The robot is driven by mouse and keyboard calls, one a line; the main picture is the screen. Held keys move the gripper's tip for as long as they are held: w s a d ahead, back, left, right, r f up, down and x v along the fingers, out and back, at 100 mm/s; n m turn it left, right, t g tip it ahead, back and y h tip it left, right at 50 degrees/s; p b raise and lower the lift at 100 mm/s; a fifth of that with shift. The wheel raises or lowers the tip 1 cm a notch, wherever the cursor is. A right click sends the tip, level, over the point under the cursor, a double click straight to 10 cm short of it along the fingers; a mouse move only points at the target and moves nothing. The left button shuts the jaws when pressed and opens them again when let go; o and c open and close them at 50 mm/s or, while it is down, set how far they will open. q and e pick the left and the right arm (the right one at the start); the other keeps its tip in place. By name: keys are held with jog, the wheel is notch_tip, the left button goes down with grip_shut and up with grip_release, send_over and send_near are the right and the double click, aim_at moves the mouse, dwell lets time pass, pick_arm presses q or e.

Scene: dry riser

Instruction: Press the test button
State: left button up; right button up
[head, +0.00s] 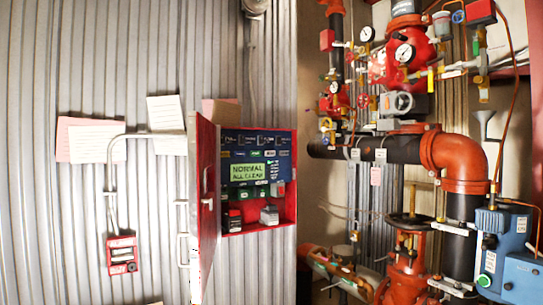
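No button can be read as the test button at this size. A red control cabinet (260,229) is on the corrugated wall, its red door (203,205) swung open to the left. Inside, a blue panel (281,166) carries small labelled modules and a lit green display (248,172) reading "NORMAL ALL CLEAR". Small devices stand at the cabinet's bottom. A small red box (122,254) hangs on the wall to the left. A round green button-like part (490,262) shows on blue equipment at lower right. Neither of my grippers is in view.
Red and dark pipework with valves and gauges (405,53) fills the right side, including a large orange elbow (464,160) and a handwheel (409,221). Paper sheets (166,118) are on the wall. A conduit (112,180) runs down to the small red box.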

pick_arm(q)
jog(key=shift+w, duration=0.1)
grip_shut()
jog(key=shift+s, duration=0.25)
pick_arm(e)
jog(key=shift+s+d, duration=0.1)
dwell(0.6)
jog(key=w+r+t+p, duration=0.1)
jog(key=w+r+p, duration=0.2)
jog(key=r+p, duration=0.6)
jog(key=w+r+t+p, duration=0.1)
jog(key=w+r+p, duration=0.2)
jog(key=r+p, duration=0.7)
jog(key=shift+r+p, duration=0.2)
jog(key=shift+p, duration=0.6)
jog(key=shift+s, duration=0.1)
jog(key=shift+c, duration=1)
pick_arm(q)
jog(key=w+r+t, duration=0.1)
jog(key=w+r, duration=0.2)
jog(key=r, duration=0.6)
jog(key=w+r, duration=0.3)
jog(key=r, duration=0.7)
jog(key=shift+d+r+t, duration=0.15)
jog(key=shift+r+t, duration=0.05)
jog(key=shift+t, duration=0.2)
